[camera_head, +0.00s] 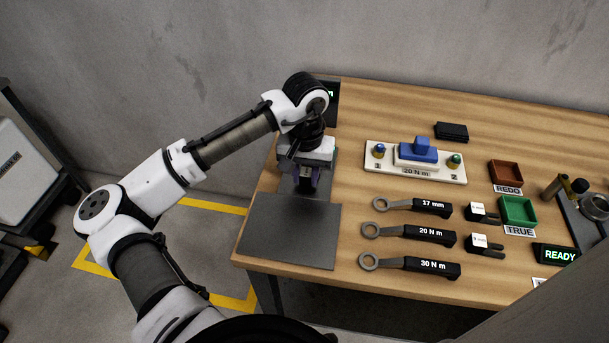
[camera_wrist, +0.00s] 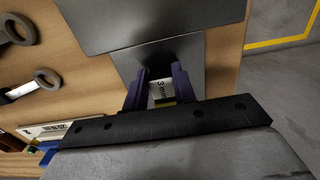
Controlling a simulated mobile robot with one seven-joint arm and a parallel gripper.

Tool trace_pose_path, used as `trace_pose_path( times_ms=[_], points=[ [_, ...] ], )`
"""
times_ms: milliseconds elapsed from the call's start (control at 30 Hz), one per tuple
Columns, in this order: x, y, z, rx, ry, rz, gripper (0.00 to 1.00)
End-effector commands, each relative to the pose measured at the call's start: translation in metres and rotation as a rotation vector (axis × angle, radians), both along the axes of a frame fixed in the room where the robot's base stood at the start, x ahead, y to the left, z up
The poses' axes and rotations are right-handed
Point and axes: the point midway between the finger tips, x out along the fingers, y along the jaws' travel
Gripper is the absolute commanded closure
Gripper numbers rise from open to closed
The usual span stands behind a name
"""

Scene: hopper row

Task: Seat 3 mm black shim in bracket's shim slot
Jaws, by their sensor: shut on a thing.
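My gripper (camera_head: 306,186) is over the left end of the bench, just behind the dark mat. In the wrist view my gripper (camera_wrist: 160,88) has its two purple fingers shut on the black shim, whose white label (camera_wrist: 161,88) reads "3 mm". Most of the shim is hidden between the fingers, and I cannot tell whether it touches the surface below. The blue bracket (camera_head: 418,153) sits on a white plate (camera_head: 382,165) marked "20 N m", to the right of my gripper and apart from it. I cannot make out its shim slot.
Two other labelled black shims (camera_head: 478,212) (camera_head: 480,243) lie right of three wrenches (camera_head: 418,233). A red tray (camera_head: 505,172) and green tray (camera_head: 518,211) stand further right. A black block (camera_head: 452,131) lies behind the plate. The dark mat (camera_head: 288,235) is bare.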

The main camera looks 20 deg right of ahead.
Motion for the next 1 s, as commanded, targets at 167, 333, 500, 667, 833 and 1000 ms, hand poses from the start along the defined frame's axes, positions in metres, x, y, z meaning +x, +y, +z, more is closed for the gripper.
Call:
trace_pose_path(
  times_ms=[167,333,500,667,833,1000],
  points=[
    [0.0032,-0.0018,0.0001,0.000,0.000,0.001,0.97],
    [0.0033,-0.0019,-0.0001,0.000,0.000,0.001,0.97],
    [0.0032,-0.0019,-0.0001,0.000,0.000,0.001,0.62],
    [0.0032,-0.0019,-0.0001,0.000,0.000,0.001,0.48],
    [0.0031,-0.0019,-0.0002,0.000,0.000,0.001,0.48],
    [0.0034,-0.0024,0.0077,-0.001,0.000,0.001,0.48]
  ],
)
